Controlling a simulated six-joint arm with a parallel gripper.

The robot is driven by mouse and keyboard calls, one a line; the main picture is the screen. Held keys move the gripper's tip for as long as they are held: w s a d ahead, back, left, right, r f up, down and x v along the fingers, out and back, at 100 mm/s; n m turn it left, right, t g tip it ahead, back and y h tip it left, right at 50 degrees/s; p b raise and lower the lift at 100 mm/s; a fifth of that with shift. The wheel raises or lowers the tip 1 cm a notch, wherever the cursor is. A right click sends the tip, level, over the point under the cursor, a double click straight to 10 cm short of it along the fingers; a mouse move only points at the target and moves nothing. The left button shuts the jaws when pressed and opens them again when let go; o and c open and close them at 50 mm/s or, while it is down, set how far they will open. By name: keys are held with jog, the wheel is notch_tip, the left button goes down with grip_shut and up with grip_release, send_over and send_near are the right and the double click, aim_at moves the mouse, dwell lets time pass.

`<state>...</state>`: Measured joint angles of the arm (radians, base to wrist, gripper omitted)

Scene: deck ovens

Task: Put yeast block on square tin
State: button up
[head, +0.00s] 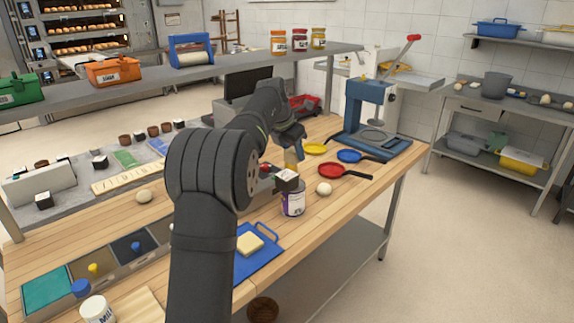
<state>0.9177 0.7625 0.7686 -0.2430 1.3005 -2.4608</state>
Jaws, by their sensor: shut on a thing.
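My gripper (294,158) points down over the middle of the wooden table, partly hidden behind my own arm. It is shut on a small tan block (290,159), which looks like the yeast block; only part of it shows. Another pale yellow block (250,243) lies on a blue board with a handle (262,262), nearer to me. I cannot pick out the square tin with certainty; a red container (304,104) stands behind the gripper, partly hidden.
A labelled can (293,203) with a dark box (287,180) at its top stands just below the gripper in the picture. Yellow, blue (352,156) and red pans (335,170) lie to the right, before a blue press (368,105). A raised shelf (230,66) crosses behind.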

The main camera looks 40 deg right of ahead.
jog(key=shift+w+a+f, duration=0.1)
jog(key=shift+w+f, duration=0.3)
jog(key=shift+w, duration=0.2)
jog(key=shift+w+f, duration=0.35)
jog(key=shift+w, duration=0.25)
jog(key=shift+f, duration=1.95)
jog(key=shift+f, duration=0.15)
jog(key=o, duration=1)
jog(key=v, duration=1.2)
jog(key=shift+a, duration=0.1)
